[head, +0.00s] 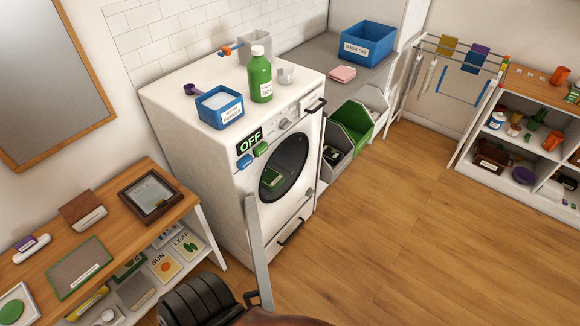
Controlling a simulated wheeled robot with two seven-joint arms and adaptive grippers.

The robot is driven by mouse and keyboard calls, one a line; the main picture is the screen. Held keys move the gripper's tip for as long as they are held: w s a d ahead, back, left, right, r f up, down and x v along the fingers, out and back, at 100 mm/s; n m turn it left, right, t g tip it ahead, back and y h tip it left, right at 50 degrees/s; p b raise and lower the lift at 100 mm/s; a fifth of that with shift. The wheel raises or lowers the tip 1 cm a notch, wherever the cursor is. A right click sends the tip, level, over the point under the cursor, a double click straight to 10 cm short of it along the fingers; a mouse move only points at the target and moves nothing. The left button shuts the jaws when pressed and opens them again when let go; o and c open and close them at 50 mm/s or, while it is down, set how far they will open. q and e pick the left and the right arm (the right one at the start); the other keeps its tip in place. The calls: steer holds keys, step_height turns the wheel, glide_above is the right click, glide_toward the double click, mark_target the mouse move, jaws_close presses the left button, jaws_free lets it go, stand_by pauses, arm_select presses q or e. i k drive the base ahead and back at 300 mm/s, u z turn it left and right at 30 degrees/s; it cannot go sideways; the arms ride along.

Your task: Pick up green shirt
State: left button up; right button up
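A small green item (274,179) shows inside the dark round opening of the white washing machine (210,150). It may be the green shirt, but it is too small and dark to be sure. A pale upright bar (258,245) stands in front of the machine, just below and left of the opening. Neither of my grippers can be made out in the head view.
A green bottle (260,80) and a blue box (220,106) stand on the machine. Open bins (352,128) are at its right. A drying rack (455,42) and a shelf (520,84) stand farther right. A wooden shelf (110,232) is at left. The wooden floor (400,230) is clear.

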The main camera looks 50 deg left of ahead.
mark_target(273, 179)
steer(key=i, duration=0.5)
steer(key=u, duration=2.65)
